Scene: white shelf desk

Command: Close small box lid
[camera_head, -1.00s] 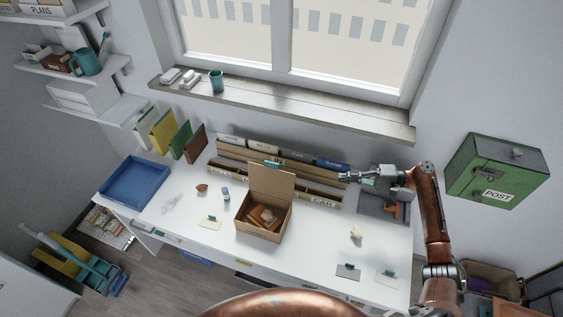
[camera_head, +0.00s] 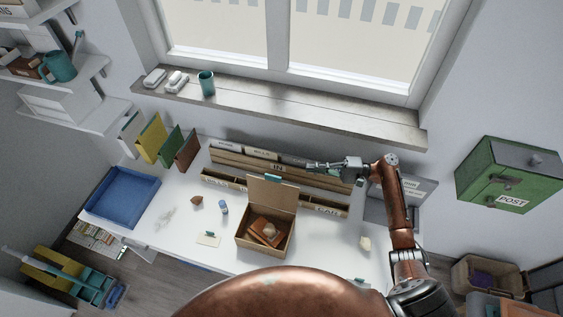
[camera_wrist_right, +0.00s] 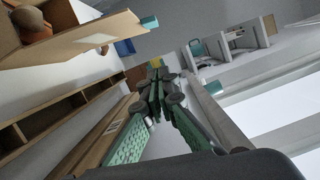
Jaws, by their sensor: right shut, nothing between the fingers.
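The small box (camera_head: 262,236) stands on the white desk with its lid (camera_head: 271,195) open and upright at the back. Inside it lie reddish-brown items (camera_head: 265,231). A teal tab (camera_head: 272,178) sits on the lid's top edge. My right gripper (camera_head: 312,166) is shut and empty, behind and to the right of the lid, above the wooden organizer, apart from the lid. In the right wrist view the shut fingers (camera_wrist_right: 158,88) point away, with the lid (camera_wrist_right: 95,38) and its teal tab (camera_wrist_right: 149,22) at upper left. My left gripper is not in view.
A wooden organizer (camera_head: 325,206) runs along the back of the desk behind the box. A blue tray (camera_head: 122,195) lies at the left. Small items, including a blue-capped bottle (camera_head: 224,208), lie left of the box. A green post box (camera_head: 508,174) hangs at right.

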